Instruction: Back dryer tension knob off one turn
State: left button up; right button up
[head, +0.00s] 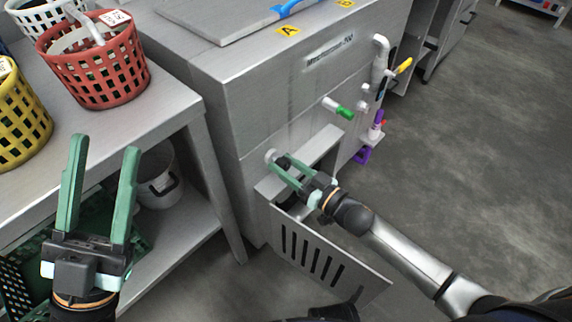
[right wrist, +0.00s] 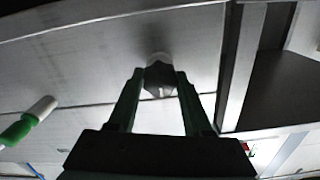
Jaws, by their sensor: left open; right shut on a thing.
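The dryer tension knob (right wrist: 160,78) is dark with a pale mark on its face and sits on a light collar on the grey machine's front. In the head view the knob (head: 283,161) is partly hidden by my right fingers. My right gripper (right wrist: 155,85) is shut on the knob, one finger on each side. In the head view the right gripper (head: 285,170) is at the opening above the slotted panel. My left gripper (head: 106,150) is open and empty, raised in front of the bench at the left.
The grey machine (head: 235,105) has a green-tipped handle (head: 343,112), a yellow-handled valve (head: 403,66) and a purple part (head: 362,155) at right. A slotted panel (head: 325,258) hangs open below. Red (head: 95,70) and yellow (head: 18,115) baskets stand on the bench. The floor at right is clear.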

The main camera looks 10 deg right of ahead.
grip_shut()
